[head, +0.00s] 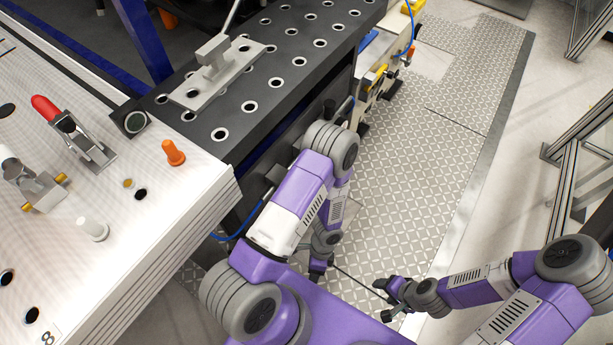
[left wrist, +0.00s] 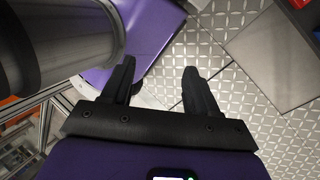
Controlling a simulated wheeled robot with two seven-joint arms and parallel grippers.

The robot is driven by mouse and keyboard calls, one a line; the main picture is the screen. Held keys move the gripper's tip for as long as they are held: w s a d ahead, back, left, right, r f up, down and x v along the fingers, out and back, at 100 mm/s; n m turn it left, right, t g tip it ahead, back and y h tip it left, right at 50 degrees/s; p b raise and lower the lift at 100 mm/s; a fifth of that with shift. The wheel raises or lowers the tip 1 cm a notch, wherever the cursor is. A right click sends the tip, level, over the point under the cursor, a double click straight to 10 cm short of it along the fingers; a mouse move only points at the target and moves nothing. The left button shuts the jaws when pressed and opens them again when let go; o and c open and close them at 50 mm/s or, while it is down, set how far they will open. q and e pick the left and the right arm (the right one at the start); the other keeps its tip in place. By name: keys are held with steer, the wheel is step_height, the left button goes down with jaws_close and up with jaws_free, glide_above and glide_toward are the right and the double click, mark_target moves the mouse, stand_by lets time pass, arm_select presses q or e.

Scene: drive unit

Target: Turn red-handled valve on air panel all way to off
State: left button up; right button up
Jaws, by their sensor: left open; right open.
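No red-handled valve on an air panel can be made out for certain. In the head view, a unit with yellow and blue parts and a blue hose (head: 411,30) stands beyond the black perforated plate; a small orange-red spot shows on it, too small to identify. My left gripper (head: 318,268) hangs low beside the bench, partly hidden by its arm. In the left wrist view its two dark fingers (left wrist: 158,70) are apart and empty above the floor. My right gripper (head: 381,299) is open and empty over the floor at the lower right, far from the unit.
A light worktable (head: 110,210) at left carries a red-handled toggle clamp (head: 75,132) and an orange peg (head: 173,152). The black perforated plate (head: 290,75) adjoins it. Tread-plate floor (head: 430,150) to the right is clear. Metal frames (head: 575,160) stand at far right.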

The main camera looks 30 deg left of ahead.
arm_select(q)
steer(key=w+a+f+m+t+y, duration=0.1)
steer(key=w+a+f+m+y, duration=0.1)
steer(key=w+a+m+y, duration=0.55)
steer(key=w+a+r+m+t+y, duration=0.3)
steer(key=w+r+m+t, duration=0.15)
steer(key=w+m, duration=0.45)
steer(key=w+a+r+m+t+y, duration=0.35)
steer(key=w+m+t, duration=0.3)
steer(key=m, duration=0.35)
steer(key=x, duration=0.2)
steer(key=b+x, duration=0.1)
steer(key=x, duration=0.2)
steer(key=shift+w+r, duration=0.2)
steer(key=shift+w, duration=0.3)
steer(key=shift+w+a+f, duration=0.1)
steer(key=shift+w+a, duration=0.15)
steer(key=shift+a, duration=0.2)
